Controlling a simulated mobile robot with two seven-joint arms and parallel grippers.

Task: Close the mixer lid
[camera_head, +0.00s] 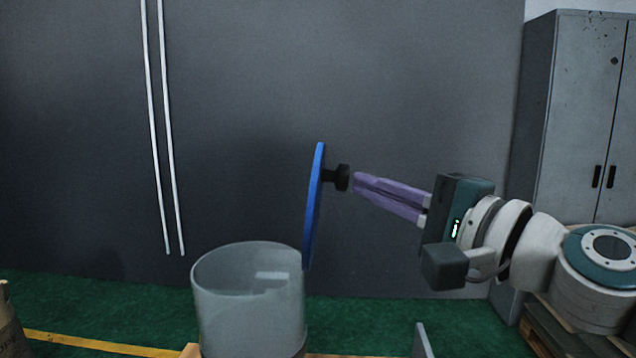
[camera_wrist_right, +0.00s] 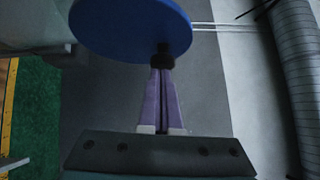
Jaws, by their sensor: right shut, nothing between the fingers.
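The mixer lid (camera_head: 314,205) is a blue disc standing open, almost upright, at the right rim of the mixer's clear bowl (camera_head: 248,300). A black knob (camera_head: 342,177) sticks out to the right from the lid's outer face. My right gripper (camera_head: 356,182) has purple fingers, shut and empty, with the tips right by the knob. In the right wrist view the lid (camera_wrist_right: 130,28) lies beyond the fingertips (camera_wrist_right: 162,70), and the knob (camera_wrist_right: 162,58) is at the tips. I cannot tell whether they touch. My left gripper is not in view.
A grey cabinet (camera_head: 575,110) stands at the right, with wooden pallets (camera_head: 560,335) below it. Two white pipes (camera_head: 165,130) run down the dark wall behind. The bowl's lower part is cut off by the frame. The space above the bowl is clear.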

